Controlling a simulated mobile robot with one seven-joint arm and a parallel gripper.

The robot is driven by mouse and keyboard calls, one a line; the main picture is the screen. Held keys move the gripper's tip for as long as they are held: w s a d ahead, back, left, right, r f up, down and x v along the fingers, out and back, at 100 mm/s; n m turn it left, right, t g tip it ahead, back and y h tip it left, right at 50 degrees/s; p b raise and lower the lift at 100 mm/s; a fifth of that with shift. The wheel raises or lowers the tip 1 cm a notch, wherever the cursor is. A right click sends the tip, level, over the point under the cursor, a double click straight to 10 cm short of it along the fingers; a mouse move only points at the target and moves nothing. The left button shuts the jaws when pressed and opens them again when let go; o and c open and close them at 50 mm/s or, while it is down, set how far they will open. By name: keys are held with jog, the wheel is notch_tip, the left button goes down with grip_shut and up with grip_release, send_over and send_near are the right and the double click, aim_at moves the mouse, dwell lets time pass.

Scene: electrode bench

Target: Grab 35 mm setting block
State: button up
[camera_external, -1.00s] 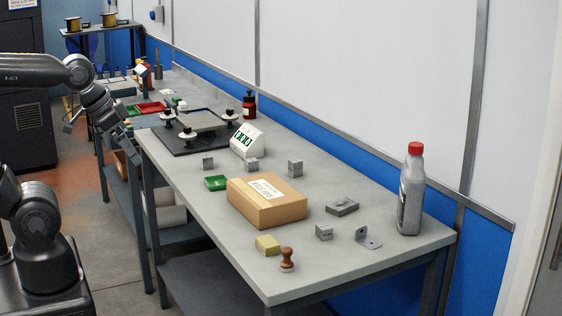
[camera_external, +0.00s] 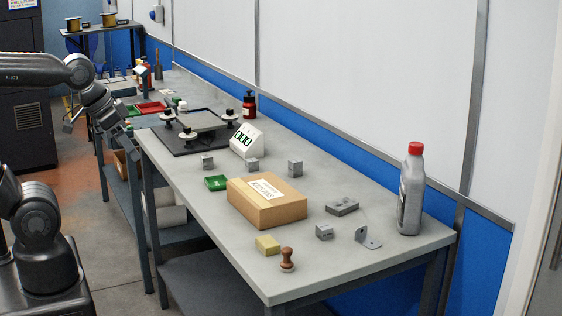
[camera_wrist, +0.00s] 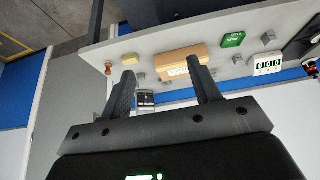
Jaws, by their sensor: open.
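Several small grey metal blocks stand on the bench. In the external view, one block (camera_external: 208,162) is behind the green box, a second block (camera_external: 252,164) is by the white display, a taller block (camera_external: 295,168) stands to the right, and a fourth block (camera_external: 324,232) is in front of the cardboard box. Their markings are too small to read, so I cannot tell which is 35 mm. My gripper (camera_external: 102,138) is open and empty, off the bench's left edge, apart from all blocks. In the wrist view my fingers (camera_wrist: 161,68) are spread, with the bench beyond them.
A cardboard box (camera_external: 266,203) sits mid-bench, with a green box (camera_external: 216,183) and white display (camera_external: 247,141) behind. A yellow block (camera_external: 267,245), wooden stamp (camera_external: 287,260), slotted plate (camera_external: 342,206), bracket (camera_external: 369,238) and grey bottle (camera_external: 411,190) occupy the near end.

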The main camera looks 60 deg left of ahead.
jog(key=w+a+r+n, duration=0.1)
jog(key=w+a+n, duration=0.1)
jog(key=w+n, duration=0.4)
jog(key=w+a+r+n, duration=0.2)
jog(key=w+n, duration=0.2)
jog(key=w, duration=0.3)
jog(key=n+h, duration=0.1)
jog(key=n, duration=2.3)
send_over(251, 160)
jog(key=s, duration=0.5)
notch_tip(251, 160, down, 17)
jog(key=x, duration=0.7)
jog(key=a+x, duration=0.1)
jog(key=x, duration=0.2)
jog(key=shift+w, duration=0.3)
grip_shut()
